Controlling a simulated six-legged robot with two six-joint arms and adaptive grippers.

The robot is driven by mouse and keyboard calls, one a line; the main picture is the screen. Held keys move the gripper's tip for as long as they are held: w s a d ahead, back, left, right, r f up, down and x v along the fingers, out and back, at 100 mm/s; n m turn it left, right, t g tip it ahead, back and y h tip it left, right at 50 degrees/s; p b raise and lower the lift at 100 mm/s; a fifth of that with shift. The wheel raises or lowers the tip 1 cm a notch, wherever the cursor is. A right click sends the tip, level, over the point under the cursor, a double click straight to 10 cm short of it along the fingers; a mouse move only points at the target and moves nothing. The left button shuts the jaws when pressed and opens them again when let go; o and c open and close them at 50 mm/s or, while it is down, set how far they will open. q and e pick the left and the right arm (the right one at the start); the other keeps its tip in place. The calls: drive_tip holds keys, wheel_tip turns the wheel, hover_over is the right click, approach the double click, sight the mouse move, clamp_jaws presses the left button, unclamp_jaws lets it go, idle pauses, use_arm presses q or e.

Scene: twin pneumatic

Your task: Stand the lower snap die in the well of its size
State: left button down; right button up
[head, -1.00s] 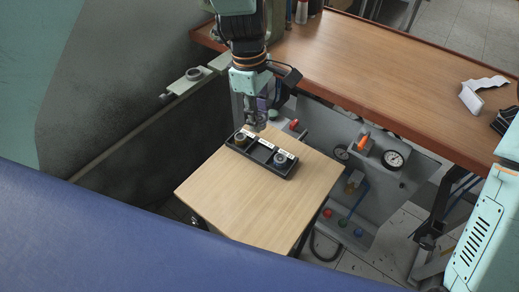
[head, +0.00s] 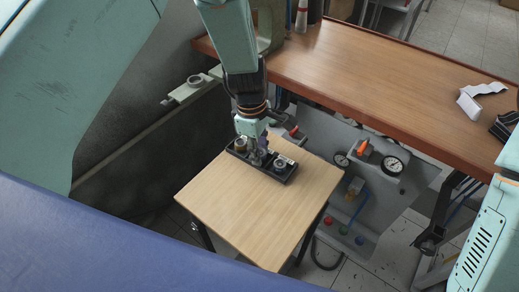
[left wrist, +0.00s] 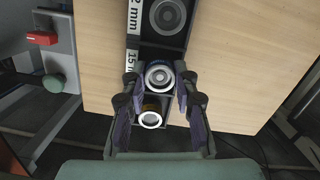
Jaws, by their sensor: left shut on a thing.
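My left gripper (head: 257,158) points down at the middle of the black tray (head: 291,178) and is shut on a silver ring-topped die. In the left wrist view the held die (left wrist: 159,76) sits between the two fingers (left wrist: 160,84), over or in the middle well beside a label reading "15"; I cannot tell whether it touches the bottom. A brass-sided die (head: 240,144) stands in the left well; its pale ring shows in the left wrist view (left wrist: 150,119). A dark grey die (head: 280,161) stands in the right well, beside a label ending "2 mm". My right gripper is out of view.
The tray lies near the far edge of a small wooden table (head: 250,215), whose front is clear. Behind are a grey panel with gauges (head: 391,166) and a long brown bench (head: 370,85). A red part and green knob (left wrist: 53,83) are beside the table.

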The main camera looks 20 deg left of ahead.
use_arm(q)
drive_tip(key=shift+w+f, duration=0.1)
drive_tip(key=shift+w, duration=0.1)
drive_tip(key=shift+s+a+f, duration=0.1)
drive_tip(key=shift+s+f, duration=0.35)
drive_tip(key=shift+f, duration=0.15)
drive_tip(key=c, duration=1.3)
unclamp_jaws()
drive_tip(key=shift+f, duration=0.1)
drive_tip(key=shift+o, duration=1.4)
drive_tip(key=shift+w+f, duration=0.2)
drive_tip(key=shift+w, duration=0.15)
drive_tip(key=shift+s+r, duration=0.1)
drive_tip(key=shift+r, duration=0.15)
